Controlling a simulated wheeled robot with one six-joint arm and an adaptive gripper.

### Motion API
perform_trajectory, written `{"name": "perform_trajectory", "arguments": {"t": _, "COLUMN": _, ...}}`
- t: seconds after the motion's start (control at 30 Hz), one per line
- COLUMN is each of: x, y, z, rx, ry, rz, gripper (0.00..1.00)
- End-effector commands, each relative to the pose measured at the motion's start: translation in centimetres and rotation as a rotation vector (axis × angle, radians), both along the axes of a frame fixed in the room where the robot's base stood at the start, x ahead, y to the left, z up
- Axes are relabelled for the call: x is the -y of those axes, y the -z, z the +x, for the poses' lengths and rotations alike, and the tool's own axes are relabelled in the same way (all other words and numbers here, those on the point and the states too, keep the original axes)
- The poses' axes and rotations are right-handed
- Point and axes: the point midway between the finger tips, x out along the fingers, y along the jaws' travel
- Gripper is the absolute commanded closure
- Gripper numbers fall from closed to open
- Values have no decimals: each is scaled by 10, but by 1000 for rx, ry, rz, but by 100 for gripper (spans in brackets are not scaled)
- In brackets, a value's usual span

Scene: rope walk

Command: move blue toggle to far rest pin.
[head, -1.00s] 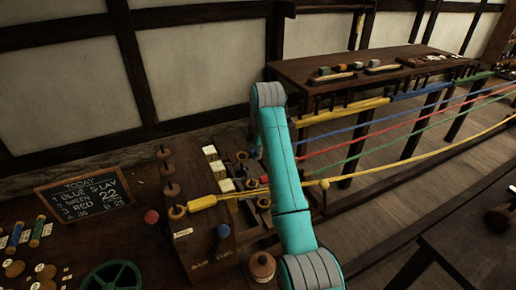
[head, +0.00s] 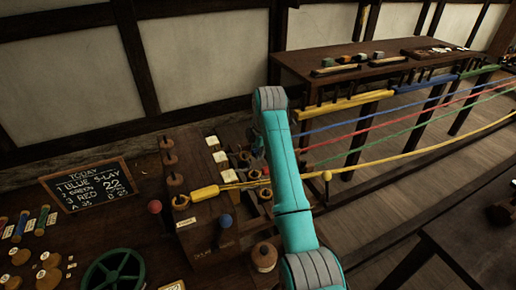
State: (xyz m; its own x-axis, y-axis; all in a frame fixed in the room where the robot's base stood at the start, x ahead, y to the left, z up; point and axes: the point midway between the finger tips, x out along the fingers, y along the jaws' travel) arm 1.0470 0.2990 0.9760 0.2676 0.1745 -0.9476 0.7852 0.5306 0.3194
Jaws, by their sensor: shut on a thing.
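My arm crosses the middle of the head view, and only a dark part of my gripper (head: 257,141) shows at its left edge. The gripper is shut, but its fingertips and the blue toggle are hidden there. The blue rope (head: 345,128) comes in from the right and passes behind my arm at about the gripper's height. Several upright pins or hooks (head: 244,160) stand on the dark wooden stand left of my arm. I cannot tell which of these is the far rest pin.
A yellow toggle (head: 205,193) ends the yellow rope on the stand. Red (head: 154,207), blue (head: 225,220) and yellow (head: 327,176) ball knobs stick up nearby. Taut ropes run right, past a dark rack table (head: 300,70). A chalkboard (head: 90,187) stands at left.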

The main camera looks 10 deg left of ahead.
Motion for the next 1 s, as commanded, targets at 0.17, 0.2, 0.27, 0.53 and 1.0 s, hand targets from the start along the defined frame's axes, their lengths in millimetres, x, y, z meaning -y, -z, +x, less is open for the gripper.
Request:
{"name": "perform_trajectory", "arguments": {"t": 0.17, "x": 0, "y": 0, "z": 0, "rx": 0, "ry": 0, "rz": 0, "gripper": 99}}
{"name": "perform_trajectory", "arguments": {"t": 0.2, "x": 0, "y": 0, "z": 0, "rx": 0, "ry": 0, "rz": 0, "gripper": 99}}
{"name": "perform_trajectory", "arguments": {"t": 0.27, "x": 0, "y": 0, "z": 0, "rx": 0, "ry": 0, "rz": 0, "gripper": 99}}
{"name": "perform_trajectory", "arguments": {"t": 0.53, "x": 0, "y": 3, "z": 0, "rx": 0, "ry": 0, "rz": 0, "gripper": 99}}
{"name": "perform_trajectory", "arguments": {"t": 1.0, "x": 0, "y": 6, "z": 0, "rx": 0, "ry": 0, "rz": 0, "gripper": 62}}
